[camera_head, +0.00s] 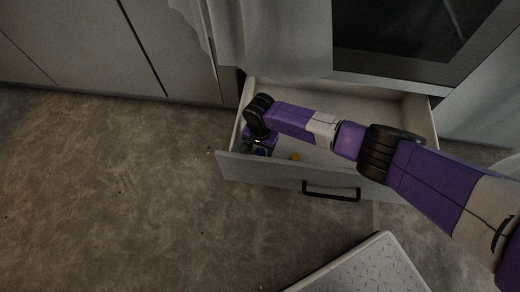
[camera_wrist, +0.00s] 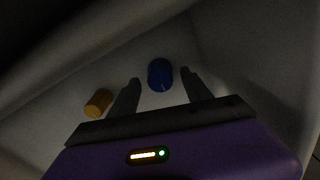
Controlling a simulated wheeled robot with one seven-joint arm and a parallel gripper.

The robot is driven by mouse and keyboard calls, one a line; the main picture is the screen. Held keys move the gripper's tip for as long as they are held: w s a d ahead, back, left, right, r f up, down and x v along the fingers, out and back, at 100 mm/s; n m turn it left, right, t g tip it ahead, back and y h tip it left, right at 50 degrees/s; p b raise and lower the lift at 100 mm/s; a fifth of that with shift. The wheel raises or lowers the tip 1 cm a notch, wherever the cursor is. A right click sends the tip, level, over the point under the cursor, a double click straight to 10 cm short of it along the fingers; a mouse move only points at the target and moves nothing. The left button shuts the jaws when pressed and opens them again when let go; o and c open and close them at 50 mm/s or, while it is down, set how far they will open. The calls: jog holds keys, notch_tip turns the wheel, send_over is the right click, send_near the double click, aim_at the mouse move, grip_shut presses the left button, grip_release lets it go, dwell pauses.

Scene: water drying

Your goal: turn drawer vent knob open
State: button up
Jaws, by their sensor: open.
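The grey drawer (camera_head: 278,174) is pulled out below the dark oven front. My arm reaches into its left end, and my gripper (camera_head: 259,150) is low inside, near the front wall. In the wrist view my gripper (camera_wrist: 158,86) is open, its two dark fingers apart. A blue knob (camera_wrist: 160,74) shows just beyond and between the fingertips; I cannot tell whether they touch it. A yellow-orange knob (camera_wrist: 98,103) lies to the left of the fingers. In the head view the yellow knob (camera_head: 295,156) shows small inside the drawer. I cannot tell which knob is the vent knob.
The drawer walls stand close around my gripper. A black bar handle (camera_head: 331,191) is on the drawer front. A dark oven door (camera_head: 415,35) is above. A pale flat panel (camera_head: 365,270) lies at the bottom right. The brown floor (camera_head: 110,190) at left is clear.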

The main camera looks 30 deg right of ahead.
grip_shut()
jog(key=shift+r, duration=0.1)
jog(key=shift+p, duration=0.35)
jog(key=shift+r+m+p, duration=0.25)
jog(key=shift+m+p, duration=0.25)
jog(key=shift+p, duration=0.4)
jog(key=shift+m+p, duration=0.6)
jog(key=shift+p, duration=0.45)
jog(key=m+p, duration=0.1)
jog(key=m, duration=0.1)
jog(key=m+p, duration=0.2)
jog(key=shift+f+m, duration=0.2)
jog(key=shift+m, duration=0.1)
jog(key=m+p, duration=0.1)
jog(key=m, duration=0.4)
jog(key=shift+f, duration=0.1)
jog(key=m, duration=0.3)
jog(key=shift+m, duration=0.3)
jog(key=shift+a+m, duration=0.1)
jog(key=shift+m, duration=1.3)
